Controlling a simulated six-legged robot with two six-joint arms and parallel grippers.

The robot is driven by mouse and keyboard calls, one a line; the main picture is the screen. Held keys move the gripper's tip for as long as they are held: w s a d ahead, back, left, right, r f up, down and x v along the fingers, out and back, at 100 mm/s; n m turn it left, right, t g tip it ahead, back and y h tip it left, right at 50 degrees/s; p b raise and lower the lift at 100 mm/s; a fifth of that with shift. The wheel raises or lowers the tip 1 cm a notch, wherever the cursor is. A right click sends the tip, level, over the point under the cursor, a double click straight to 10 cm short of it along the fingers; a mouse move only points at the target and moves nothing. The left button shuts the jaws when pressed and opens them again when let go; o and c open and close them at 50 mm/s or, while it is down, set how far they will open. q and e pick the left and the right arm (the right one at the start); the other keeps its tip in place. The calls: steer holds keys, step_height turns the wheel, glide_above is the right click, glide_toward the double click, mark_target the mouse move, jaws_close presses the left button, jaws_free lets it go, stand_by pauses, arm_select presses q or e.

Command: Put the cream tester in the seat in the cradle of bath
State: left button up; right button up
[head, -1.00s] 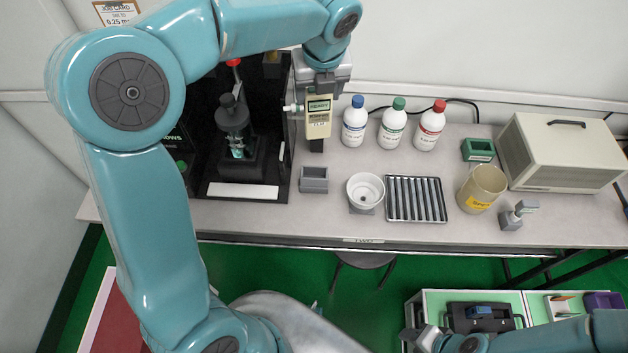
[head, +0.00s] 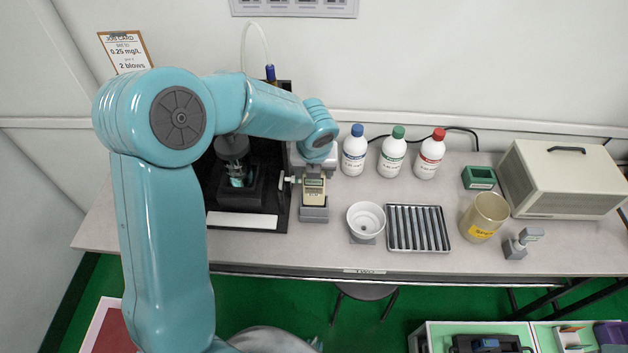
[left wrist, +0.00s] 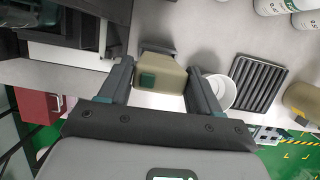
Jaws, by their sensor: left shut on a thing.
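The cream tester (head: 313,190) is upright in my left gripper (head: 313,168), with its small display facing the front. Its lower end is at the small grey cradle (head: 314,214) on the bench; I cannot tell whether it is fully down in the seat. In the left wrist view the tester (left wrist: 160,76) is between the two fingers of my left gripper (left wrist: 160,70), and part of the grey cradle (left wrist: 158,48) shows just beyond it.
A black stand (head: 236,190) is close on the left of the cradle. A white bowl (head: 366,218) and a ribbed tray (head: 418,228) are on the right. Several capped bottles (head: 391,154) stand behind. A beige jug (head: 484,216) is farther right.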

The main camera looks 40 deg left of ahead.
mark_target(314, 181)
arm_select(q)
step_height(314, 181, down, 4)
steer(key=shift+r, duration=0.1)
steer(key=shift+b, duration=0.35)
steer(key=o, duration=1.5)
steer(key=shift+f, duration=0.2)
steer(key=shift+r, duration=0.15)
